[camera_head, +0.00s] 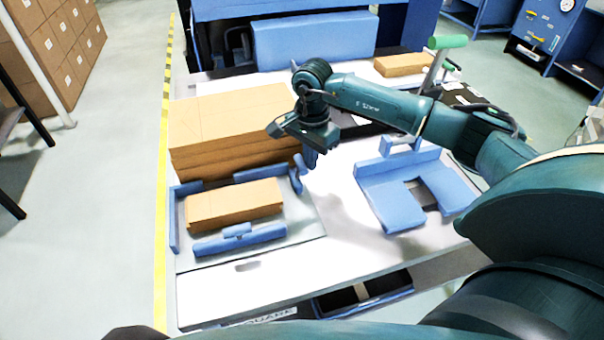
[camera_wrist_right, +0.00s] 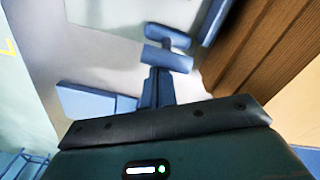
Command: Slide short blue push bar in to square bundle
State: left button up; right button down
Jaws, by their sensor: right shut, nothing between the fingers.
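The short blue push bar (camera_head: 296,181) stands at the right end of the kraft bundle (camera_head: 235,203), with a small gap between them. The bundle is a brown block lying on a grey mat (camera_head: 290,235). My right gripper (camera_head: 311,160) is shut and empty, pointing down just right of the bar's upper part. In the right wrist view its fingers (camera_wrist_right: 158,85) are together, close to blue pieces of the bar (camera_wrist_right: 167,58); whether they touch cannot be told. My left gripper is out of view.
A longer blue bar (camera_head: 240,241) lies along the bundle's front, and a blue fence (camera_head: 174,220) stands at its left. A tall brown stack (camera_head: 220,130) is behind. A blue notched fixture (camera_head: 400,200) sits to the right. The white tabletop between is clear.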

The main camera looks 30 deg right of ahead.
jog(key=shift+w+a, duration=0.25)
jog(key=shift+a, duration=0.75)
jog(key=shift+w+a, duration=0.25)
jog(key=shift+a, duration=0.75)
jog(key=shift+s+d+b, duration=0.15)
jog(key=shift+s+d, duration=0.05)
jog(key=shift+d, duration=0.55)
jog(key=shift+s+d+b, duration=0.15)
jog(key=shift+s+d, duration=0.05)
jog(key=shift+d, duration=0.55)
jog(key=shift+s+d+b, duration=0.15)
jog(key=shift+s+d, duration=0.05)
jog(key=shift+d, duration=0.55)
notch_tip(320, 180, up, 7)
jog(key=p, duration=0.4)
